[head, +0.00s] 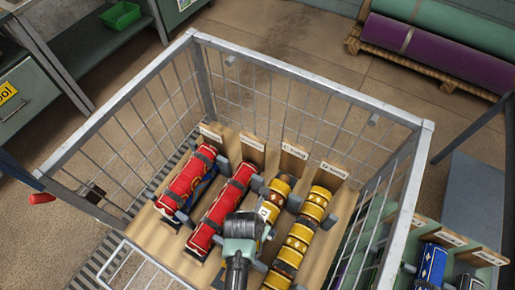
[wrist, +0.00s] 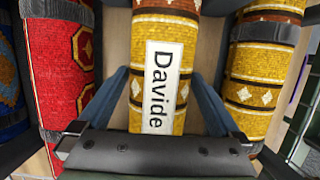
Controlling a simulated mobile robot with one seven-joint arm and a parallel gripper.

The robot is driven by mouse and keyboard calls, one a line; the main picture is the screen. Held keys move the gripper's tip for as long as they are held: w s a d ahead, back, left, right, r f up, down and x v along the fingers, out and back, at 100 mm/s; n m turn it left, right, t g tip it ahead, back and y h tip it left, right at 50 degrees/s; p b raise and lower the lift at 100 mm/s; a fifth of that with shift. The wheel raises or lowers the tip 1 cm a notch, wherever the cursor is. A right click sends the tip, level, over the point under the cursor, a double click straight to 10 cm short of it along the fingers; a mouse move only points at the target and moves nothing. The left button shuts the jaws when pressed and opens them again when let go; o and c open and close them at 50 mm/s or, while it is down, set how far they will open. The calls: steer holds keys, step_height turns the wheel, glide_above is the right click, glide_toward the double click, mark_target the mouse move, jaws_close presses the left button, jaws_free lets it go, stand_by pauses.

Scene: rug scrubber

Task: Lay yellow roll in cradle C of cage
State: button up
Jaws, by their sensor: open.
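A yellow roll (head: 279,187) with dark bands lies in the third place from the left in the wire cage (head: 300,72). In the wrist view this yellow roll (wrist: 166,28) carries a white tag reading "Davide". My gripper (head: 258,230) is over its near part and hides some of it. In the wrist view my open gripper (wrist: 160,85) has one finger on each side of the roll; I cannot tell whether they touch it. A second yellow roll (head: 305,228) lies just right. The cradle placards (head: 295,150) are too small to read surely.
Two red rolls (head: 222,212) lie to the left, with a blue roll (head: 207,188) partly hidden beside the leftmost. The cage's wire walls and top rim (head: 122,101) surround the rolls. Another rack with a blue roll (head: 431,265) stands at lower right. Large rolls (head: 440,50) lie behind.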

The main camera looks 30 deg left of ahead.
steer(key=p+v, duration=0.1)
steer(key=v, duration=1.1)
steer(key=shift+p, duration=0.35)
steer(key=w+a+r+m+t+y, duration=0.2)
steer(key=w+r+m+t, duration=0.65)
steer(key=w+r, duration=0.8)
steer(key=w+d+r+m+t, duration=0.2)
steer(key=r+m, duration=0.3)
steer(key=r, duration=0.4)
steer(key=w+d+r+m+t, duration=0.15)
steer(key=r+m, duration=0.35)
steer(key=r, duration=0.5)
steer(key=d+r+m+t, duration=0.4)
steer(key=r+m+t, duration=0.3)
steer(key=r, duration=1)
steer(key=s+d+r+m+t+h, duration=0.1)
steer(key=s+d+r+m+t, duration=0.1)
steer(key=s+r+m, duration=0.3)
steer(key=s+d+r+m+t+h, duration=0.1)
steer(key=s+d+r+m+t, duration=0.2)
steer(key=r, duration=0.9)
steer(key=s+m, duration=0.2)
steer(key=s, duration=0.1)
steer(key=shift+d, duration=0.25)
steer(key=shift+f, duration=0.1)
steer(key=shift+c, duration=0.3)
